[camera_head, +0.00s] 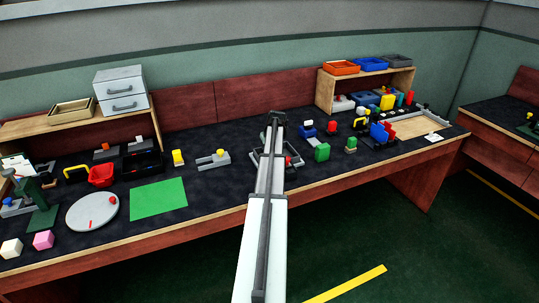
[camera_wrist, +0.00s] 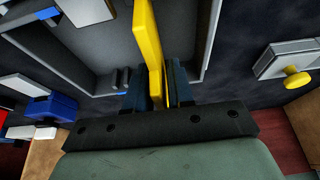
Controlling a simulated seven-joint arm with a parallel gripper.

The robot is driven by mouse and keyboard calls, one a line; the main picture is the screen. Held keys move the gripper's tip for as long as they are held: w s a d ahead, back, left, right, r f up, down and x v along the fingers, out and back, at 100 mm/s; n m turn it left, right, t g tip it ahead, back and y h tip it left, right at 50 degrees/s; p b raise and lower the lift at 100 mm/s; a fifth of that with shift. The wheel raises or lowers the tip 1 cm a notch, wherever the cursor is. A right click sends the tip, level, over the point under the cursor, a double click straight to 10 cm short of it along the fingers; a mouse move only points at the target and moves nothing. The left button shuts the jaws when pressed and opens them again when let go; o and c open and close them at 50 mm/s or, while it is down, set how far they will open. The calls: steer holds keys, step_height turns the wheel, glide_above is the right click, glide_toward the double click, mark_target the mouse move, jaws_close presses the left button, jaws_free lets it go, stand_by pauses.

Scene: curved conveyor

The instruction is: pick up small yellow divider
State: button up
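A thin yellow divider (camera_wrist: 149,40) stands out in front of my gripper in the wrist view. My gripper (camera_wrist: 158,88) has its dark fingers on either side of the divider, close against it, and looks shut on it. In the head view my arm reaches over the middle of the bench and hides the divider. The grey tray (camera_head: 256,160) shows partly beside the arm.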

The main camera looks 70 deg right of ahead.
jaws_close()
steer(key=shift+r, duration=0.1)
step_height(320, 180, up, 8)
steer(key=shift+r, duration=0.2)
steer(key=shift+d+r, duration=0.15)
steer(key=shift+r, duration=0.15)
steer(key=s+d, duration=0.4)
steer(key=shift+s+d+f, duration=0.1)
steer(key=shift+s+f, duration=0.05)
steer(key=shift+f, duration=1.35)
steer(key=shift+s+d+f, duration=0.1)
steer(key=shift+f, duration=1.35)
steer(key=shift+s+d+f, duration=0.1)
steer(key=shift+s+f, duration=0.05)
steer(key=shift+f, duration=1.35)
